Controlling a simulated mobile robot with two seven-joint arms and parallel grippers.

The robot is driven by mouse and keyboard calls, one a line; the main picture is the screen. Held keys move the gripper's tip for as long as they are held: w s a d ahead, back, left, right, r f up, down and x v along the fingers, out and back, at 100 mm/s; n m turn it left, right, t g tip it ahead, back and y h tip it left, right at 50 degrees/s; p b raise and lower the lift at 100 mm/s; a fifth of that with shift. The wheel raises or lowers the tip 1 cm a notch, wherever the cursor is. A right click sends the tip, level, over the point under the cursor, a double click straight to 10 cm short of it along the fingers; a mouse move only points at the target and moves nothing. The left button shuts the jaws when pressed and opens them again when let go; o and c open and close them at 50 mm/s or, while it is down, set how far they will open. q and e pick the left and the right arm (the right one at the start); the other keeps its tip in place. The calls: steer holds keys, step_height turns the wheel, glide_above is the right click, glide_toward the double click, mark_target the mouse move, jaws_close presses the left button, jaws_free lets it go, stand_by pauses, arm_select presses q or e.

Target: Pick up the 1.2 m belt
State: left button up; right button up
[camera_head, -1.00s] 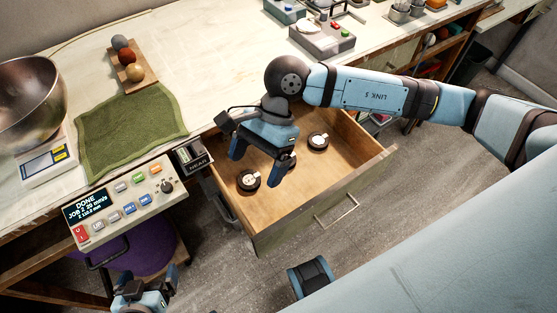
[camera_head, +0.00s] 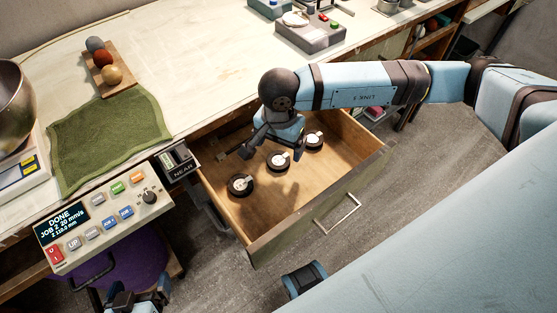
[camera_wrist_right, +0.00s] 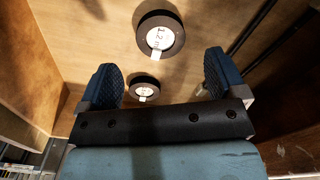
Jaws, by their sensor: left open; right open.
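Three dark coiled belts with pale tags lie flat in the open wooden drawer: a front-left coil (camera_head: 240,185), a middle coil (camera_head: 278,161) and a far coil (camera_head: 314,140). In the right wrist view one coil (camera_wrist_right: 160,37) has a white tag reading 1.2 m; which coil this is in the head view I cannot tell. A smaller-looking coil (camera_wrist_right: 145,88) shows between the fingers. My right gripper (camera_head: 270,147) is open and empty above the drawer, pointing down; its two blue fingers (camera_wrist_right: 162,78) stand apart from the coils. My left gripper (camera_head: 136,297) is open, low at the bottom left.
The drawer's front wall (camera_head: 320,205) and side walls surround the coils. A control panel (camera_head: 105,222) and a small NEAR box (camera_head: 178,165) stand left of the drawer. A green cloth (camera_head: 105,135) and a board with balls (camera_head: 108,70) lie on the bench.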

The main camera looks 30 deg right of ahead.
mark_target(279, 160)
step_height(279, 160, down, 5)
steer(key=shift+a+f, duration=0.1)
steer(key=shift+b, duration=0.3)
steer(key=c, duration=1)
steer(key=shift+r, duration=0.2)
